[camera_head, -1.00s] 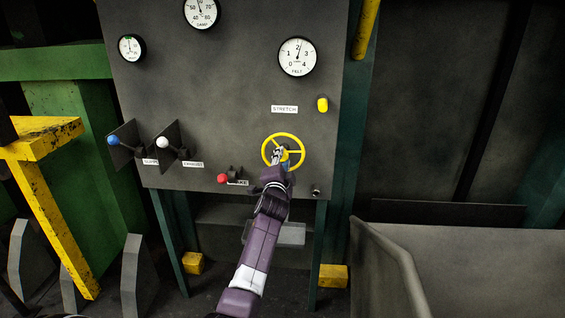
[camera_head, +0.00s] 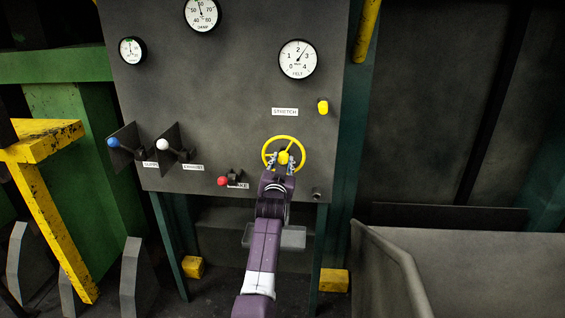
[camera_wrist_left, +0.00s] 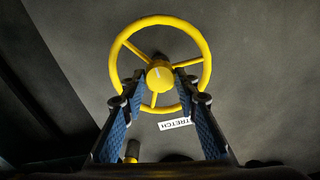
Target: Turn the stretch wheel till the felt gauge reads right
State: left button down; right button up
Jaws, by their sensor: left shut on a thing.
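The yellow stretch wheel (camera_head: 284,157) is on the grey panel, below its STRETCH label (camera_head: 285,112). My right gripper is in neither view.
A yellow knob (camera_head: 323,107) is above right of the wheel. A red-knobbed lever (camera_head: 223,181) is at lower left, with white (camera_head: 163,144) and blue (camera_head: 114,142) ones further left. Another gauge (camera_head: 202,14) is at the top. A grey bin (camera_head: 460,265) stands at right.

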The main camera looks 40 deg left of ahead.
pick_arm(q)
jog(key=n+p, duration=0.1)
jog(key=n, duration=0.4)
jog(key=shift+n, duration=0.4)
jog(key=n+p, duration=0.1)
jog(key=n, duration=0.4)
jog(key=shift+f, duration=0.1)
jog(key=shift+n, duration=0.3)
jog(key=shift+n, duration=0.3)
jog(key=c, duration=1.5)
grip_release()
jog(key=shift+a, duration=0.1)
jog(key=shift+s, duration=0.1)
jog(key=v, duration=0.7)
jog(key=shift+s, duration=0.2)
